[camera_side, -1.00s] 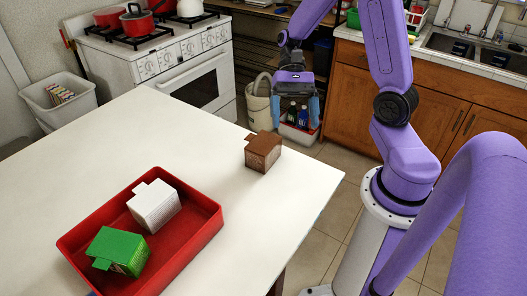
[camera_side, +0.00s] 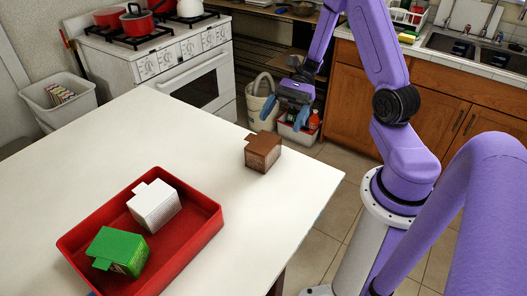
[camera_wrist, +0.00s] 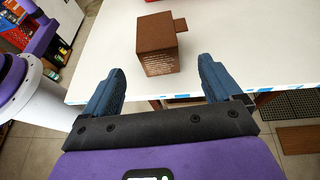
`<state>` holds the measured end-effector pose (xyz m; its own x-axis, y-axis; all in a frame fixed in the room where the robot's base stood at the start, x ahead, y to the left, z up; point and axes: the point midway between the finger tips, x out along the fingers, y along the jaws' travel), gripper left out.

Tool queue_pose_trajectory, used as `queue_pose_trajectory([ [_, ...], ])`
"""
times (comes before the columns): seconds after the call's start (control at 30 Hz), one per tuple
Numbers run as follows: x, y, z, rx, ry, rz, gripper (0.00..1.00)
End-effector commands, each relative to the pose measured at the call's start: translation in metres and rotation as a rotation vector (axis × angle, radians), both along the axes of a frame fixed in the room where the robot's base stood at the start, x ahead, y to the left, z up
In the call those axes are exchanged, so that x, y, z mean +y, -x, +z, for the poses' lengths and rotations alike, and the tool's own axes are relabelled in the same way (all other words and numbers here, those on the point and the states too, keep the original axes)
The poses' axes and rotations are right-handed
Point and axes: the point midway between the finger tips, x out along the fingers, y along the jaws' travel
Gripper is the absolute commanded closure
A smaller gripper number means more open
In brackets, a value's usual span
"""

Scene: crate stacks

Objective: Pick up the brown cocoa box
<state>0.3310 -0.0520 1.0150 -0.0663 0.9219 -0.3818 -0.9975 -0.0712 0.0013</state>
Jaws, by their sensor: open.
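The brown cocoa box (camera_side: 263,152) stands on the white table near its right edge in the side view, with a small flap sticking out to the left. In the wrist view the brown cocoa box (camera_wrist: 158,45) stands ahead of my gripper, beyond the two fingertips and roughly centred between them. My gripper (camera_side: 283,115) is above and behind the box in the side view, tilted, apart from it. Its two blue fingers also show in the wrist view (camera_wrist: 161,80), spread wide with nothing between them.
A red tray (camera_side: 206,231) on the white table (camera_side: 110,135) holds a white box (camera_side: 155,206) and a green box (camera_side: 120,252). The table around the brown box is clear. A stove (camera_side: 160,65) and wooden cabinets (camera_side: 350,100) stand beyond the table.

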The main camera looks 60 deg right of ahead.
Motion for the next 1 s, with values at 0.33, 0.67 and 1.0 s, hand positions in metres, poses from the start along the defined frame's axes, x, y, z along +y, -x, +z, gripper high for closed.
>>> queue_pose_trajectory([
  [0.33,0.044,0.004,-0.018,0.000,0.001,0.002,0.08],
  [0.67,0.070,0.008,-0.029,0.001,0.000,0.006,0.08],
  [1.0,0.094,0.010,-0.039,-0.002,0.002,0.003,0.08],
])
